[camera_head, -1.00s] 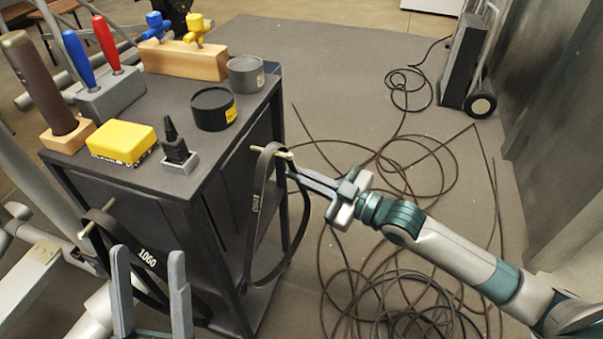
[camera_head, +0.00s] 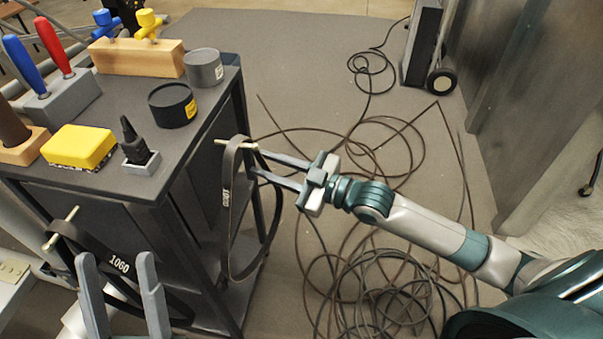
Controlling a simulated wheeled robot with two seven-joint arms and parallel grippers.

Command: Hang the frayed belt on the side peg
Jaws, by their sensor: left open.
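A dark belt loop (camera_head: 228,215) with small white print hangs from a pale peg (camera_head: 247,145) on the right side of the cart (camera_head: 188,235). My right gripper (camera_head: 256,162) is open, its fingertips spread close beside the top of this loop, just below the peg. A second dark belt marked 1060 (camera_head: 120,264) hangs at a pale peg (camera_head: 62,228) on the cart's front. My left gripper (camera_head: 117,258) is open and empty, in front of this belt and partly covering it. I cannot tell from wear which belt is frayed.
Loose cable coils (camera_head: 385,285) cover the floor right of the cart.

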